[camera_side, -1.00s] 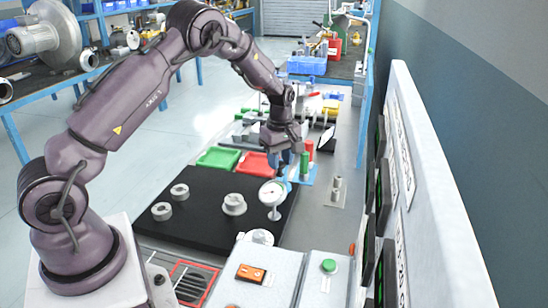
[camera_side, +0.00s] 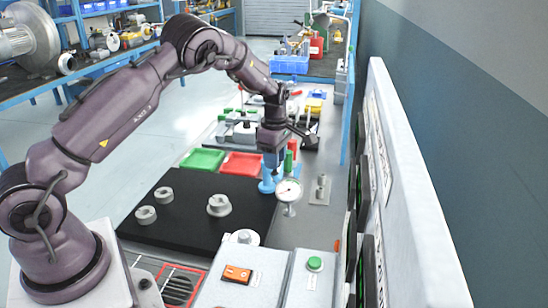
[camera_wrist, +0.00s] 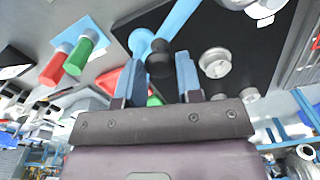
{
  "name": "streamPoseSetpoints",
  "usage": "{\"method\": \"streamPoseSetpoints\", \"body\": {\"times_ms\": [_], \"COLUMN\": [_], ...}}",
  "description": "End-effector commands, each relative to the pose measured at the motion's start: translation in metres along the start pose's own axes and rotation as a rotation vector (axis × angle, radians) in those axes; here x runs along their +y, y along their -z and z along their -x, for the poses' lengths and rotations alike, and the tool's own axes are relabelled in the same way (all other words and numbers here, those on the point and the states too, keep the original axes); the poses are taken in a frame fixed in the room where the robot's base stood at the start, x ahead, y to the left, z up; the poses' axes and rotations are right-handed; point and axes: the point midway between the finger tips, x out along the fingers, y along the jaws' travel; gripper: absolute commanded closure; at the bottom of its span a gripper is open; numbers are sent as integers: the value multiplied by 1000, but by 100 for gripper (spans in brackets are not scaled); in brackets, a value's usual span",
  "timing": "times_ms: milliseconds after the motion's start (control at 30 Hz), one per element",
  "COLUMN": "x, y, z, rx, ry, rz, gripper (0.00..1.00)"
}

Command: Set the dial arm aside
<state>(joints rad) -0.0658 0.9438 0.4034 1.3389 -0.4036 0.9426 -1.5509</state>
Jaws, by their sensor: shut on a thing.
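The dial arm (camera_wrist: 178,17) is a light blue bar, seen in the wrist view running from a rounded blue end to the top edge. A black knob (camera_wrist: 159,60) sits near that end. My gripper (camera_wrist: 160,75) has its blue fingers on either side of the knob and is shut on it. In the side view my gripper (camera_side: 271,160) is low beside the right edge of the black mat. The round white dial gauge (camera_side: 289,190) is just right of that edge. My wrist hides most of the bar there.
The black mat (camera_side: 180,225) bears several grey metal parts. Red (camera_side: 243,163) and green (camera_side: 203,159) trays lie behind it. Green and red cylinders (camera_wrist: 85,45) stand close to my gripper. A grey control box (camera_side: 240,290) stands in front, and a tall white panel (camera_side: 400,170) stands at right.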

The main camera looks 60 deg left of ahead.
Motion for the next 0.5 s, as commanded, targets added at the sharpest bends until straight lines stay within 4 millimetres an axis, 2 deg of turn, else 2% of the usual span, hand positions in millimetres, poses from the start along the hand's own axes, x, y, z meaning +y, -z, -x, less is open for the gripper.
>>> {"method": "streamPoseSetpoints", "body": {"times_ms": [267,300,400,500], "x": [1,1,1,1], "y": [-1,-1,-1,-1], "z": [1,1,1,0], "rx": [-3,-3,-3,-2], "ry": [-6,-6,-6,-5], "rz": [4,4,3,2], "gripper": [100,65,42,41]}}
